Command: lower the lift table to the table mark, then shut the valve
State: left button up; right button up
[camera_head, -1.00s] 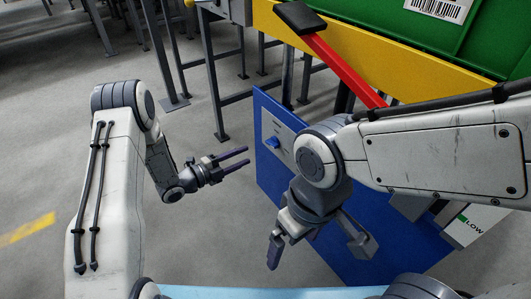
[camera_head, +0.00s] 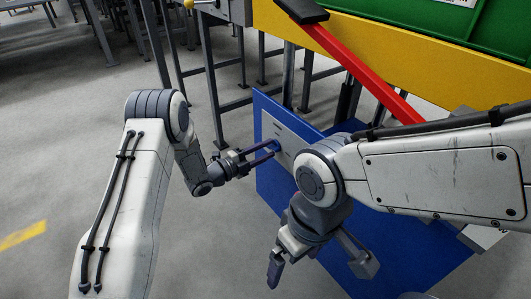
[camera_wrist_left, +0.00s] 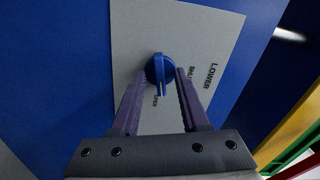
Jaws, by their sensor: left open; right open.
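The valve is a blue knob (camera_wrist_left: 158,68) on a pale plate (camera_wrist_left: 222,22) fixed to a blue panel (camera_head: 278,190). In the left wrist view its pointer is at the OPEN label, with the SHUT label to its right. My left gripper (camera_head: 275,150) is open, its fingertips on either side of the knob; I cannot tell whether they touch it. The lift table (camera_head: 365,40) has a yellow edge and bears a green crate (camera_head: 420,22). A red lever (camera_head: 360,72) with a black grip slants across the yellow edge. My right gripper (camera_head: 320,268) is open and empty before the panel.
The word LOWER (camera_wrist_left: 211,76) is printed on the plate. Grey metal stands (camera_head: 225,100) are behind and left of the panel. The grey floor is clear at the left, with a yellow stripe (camera_head: 22,235). My right arm hides part of the panel and the lever's lower end.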

pick_arm(q)
grip_shut()
jog(key=n+p, duration=0.3)
jog(key=shift+r, duration=0.15)
jog(key=n+p, duration=0.3)
jog(key=n, duration=0.2)
jog(key=n+p, duration=0.2)
jog(key=n, duration=0.2)
jog(key=shift+p, duration=0.4)
jog(key=shift+n+p, duration=0.65)
jog(key=shift+n, duration=0.85)
jog(key=shift+f, duration=0.2)
